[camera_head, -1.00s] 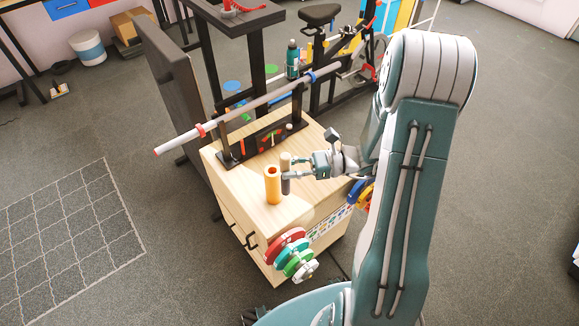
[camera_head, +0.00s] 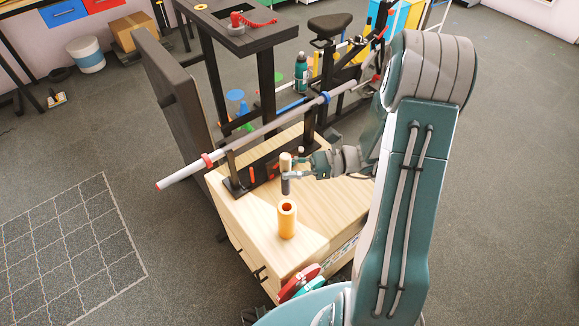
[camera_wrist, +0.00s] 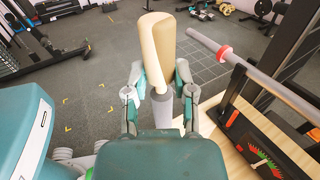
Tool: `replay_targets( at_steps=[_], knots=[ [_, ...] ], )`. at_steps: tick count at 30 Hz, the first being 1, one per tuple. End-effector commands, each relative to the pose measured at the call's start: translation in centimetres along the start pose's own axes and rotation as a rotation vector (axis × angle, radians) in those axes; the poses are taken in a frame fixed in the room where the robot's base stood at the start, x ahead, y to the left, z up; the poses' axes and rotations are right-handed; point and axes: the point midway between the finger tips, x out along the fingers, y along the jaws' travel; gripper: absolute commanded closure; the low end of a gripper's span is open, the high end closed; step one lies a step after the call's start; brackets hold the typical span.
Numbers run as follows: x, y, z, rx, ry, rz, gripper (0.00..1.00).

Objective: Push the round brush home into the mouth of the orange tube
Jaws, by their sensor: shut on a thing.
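The round brush (camera_head: 286,184) has a pale wooden handle and a grey lower part. My gripper (camera_head: 287,174) is shut on it and holds it upright. In the wrist view the brush (camera_wrist: 158,50) stands between the two fingers of my gripper (camera_wrist: 161,95), with the handle up. The orange tube (camera_head: 287,223) stands upright on the wooden cabinet top, its dark mouth facing up. In the head view the brush's lower end shows just above the tube's mouth, apart from it. Whether it is directly over the mouth or behind it, I cannot tell. The tube is not seen in the wrist view.
A grey bar (camera_head: 255,135) with a red collar lies across a black rack behind the brush. The cabinet top (camera_head: 335,205) is clear around the tube. Coloured weight plates (camera_head: 300,282) hang at the cabinet's front. A teal bottle (camera_head: 301,72) stands farther back.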

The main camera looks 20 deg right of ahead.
Motion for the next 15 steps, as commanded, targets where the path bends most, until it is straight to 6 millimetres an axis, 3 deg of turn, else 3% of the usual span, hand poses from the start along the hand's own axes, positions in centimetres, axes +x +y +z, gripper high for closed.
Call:
replay_targets(
  at_steps=[9,15],
  knots=[
    [-0.1,0.0,0.1,0.000,0.001,-0.007,1.00],
    [-0.1,-0.1,-1.3,0.002,0.000,-0.006,1.00]
  ],
)
